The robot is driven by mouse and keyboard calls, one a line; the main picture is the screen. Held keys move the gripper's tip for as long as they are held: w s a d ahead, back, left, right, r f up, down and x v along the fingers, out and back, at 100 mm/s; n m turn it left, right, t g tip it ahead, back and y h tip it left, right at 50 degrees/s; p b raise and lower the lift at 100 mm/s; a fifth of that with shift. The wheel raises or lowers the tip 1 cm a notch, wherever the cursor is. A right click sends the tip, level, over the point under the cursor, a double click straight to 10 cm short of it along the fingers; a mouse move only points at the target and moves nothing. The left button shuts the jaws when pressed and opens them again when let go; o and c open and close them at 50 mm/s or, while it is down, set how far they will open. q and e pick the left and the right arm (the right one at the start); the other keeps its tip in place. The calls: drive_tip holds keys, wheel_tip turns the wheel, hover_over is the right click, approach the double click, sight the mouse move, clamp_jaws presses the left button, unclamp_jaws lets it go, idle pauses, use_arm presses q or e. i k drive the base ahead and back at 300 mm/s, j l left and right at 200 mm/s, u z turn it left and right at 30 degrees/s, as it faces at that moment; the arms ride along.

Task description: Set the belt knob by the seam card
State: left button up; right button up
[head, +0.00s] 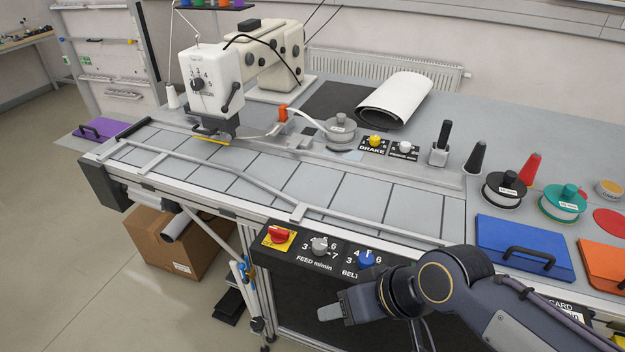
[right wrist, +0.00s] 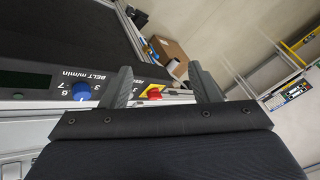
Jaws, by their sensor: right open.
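The blue belt knob (head: 366,258) is on the dark front panel, at the right of the grey feed knob (head: 320,244); its exact setting is too small to read. In the right wrist view the blue knob (right wrist: 81,90) is left of the fingers. My right gripper (head: 335,308) is open and empty, in front of and below the panel, apart from the knob. In its wrist view the fingers (right wrist: 162,84) stand apart with the red switch seen between them. A card (head: 563,305) reading "CARD" is at the lower right, mostly hidden by my right arm. My left gripper is out of view.
A red switch (head: 279,236) on a yellow plate is at the panel's left end. Above the panel are a guide rail and the tiled worktop (head: 355,198). A blue lid (head: 525,248) with a black handle lies at the right. The floor in front of the panel shows free room.

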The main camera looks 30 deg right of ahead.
sight(365, 260)
drive_tip(key=z, duration=1.85)
